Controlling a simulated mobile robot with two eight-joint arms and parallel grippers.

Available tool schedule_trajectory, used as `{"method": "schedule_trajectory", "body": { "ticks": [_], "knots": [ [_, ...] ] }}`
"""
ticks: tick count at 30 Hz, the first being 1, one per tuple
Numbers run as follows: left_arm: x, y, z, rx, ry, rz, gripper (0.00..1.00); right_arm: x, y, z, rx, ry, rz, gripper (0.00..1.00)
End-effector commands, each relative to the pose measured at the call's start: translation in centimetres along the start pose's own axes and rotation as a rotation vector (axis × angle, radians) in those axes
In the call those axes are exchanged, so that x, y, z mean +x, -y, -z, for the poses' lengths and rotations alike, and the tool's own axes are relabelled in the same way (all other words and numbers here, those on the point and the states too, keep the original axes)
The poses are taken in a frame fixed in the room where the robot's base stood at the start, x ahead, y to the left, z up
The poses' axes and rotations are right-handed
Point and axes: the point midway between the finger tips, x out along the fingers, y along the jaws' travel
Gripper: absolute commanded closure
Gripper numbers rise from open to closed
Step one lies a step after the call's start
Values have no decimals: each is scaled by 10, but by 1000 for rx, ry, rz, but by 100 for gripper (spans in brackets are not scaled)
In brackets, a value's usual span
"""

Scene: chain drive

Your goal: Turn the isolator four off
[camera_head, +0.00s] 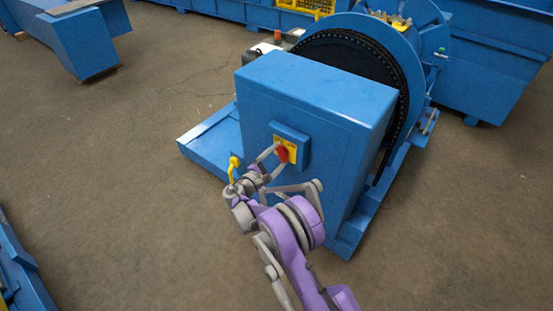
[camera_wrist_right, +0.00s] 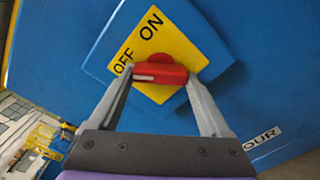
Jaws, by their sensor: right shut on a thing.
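The isolator is a red rotary handle (camera_head: 283,154) on a yellow plate (camera_head: 291,142), set on a blue box on the front of a large blue cabinet. In the right wrist view the red handle (camera_wrist_right: 160,73) lies crosswise below ON and beside OFF on the yellow plate (camera_wrist_right: 155,94). A white mark on the handle's left part is close to the word OFF. My right gripper (camera_head: 276,158) is shut on the handle, one finger at each end. My left gripper is not in view.
The blue cabinet (camera_head: 320,95) stands before a large wheel with a black chain (camera_head: 392,75). A yellow hook-like part (camera_head: 233,168) stands left of my gripper above a blue base (camera_head: 212,145). The floor to the left is open.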

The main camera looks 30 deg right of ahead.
Motion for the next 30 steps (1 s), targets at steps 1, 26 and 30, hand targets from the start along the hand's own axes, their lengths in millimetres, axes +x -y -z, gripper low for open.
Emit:
{"method": "schedule_trajectory", "body": {
  "ticks": [1,26,30],
  "knots": [
    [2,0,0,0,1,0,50,-1,1,1,-26,-2,1,74],
    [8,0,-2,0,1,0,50,-1,1,1,-164,-3,1,74],
    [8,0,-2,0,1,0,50,-1,1,1,-164,-2,1,0]
  ]
}}
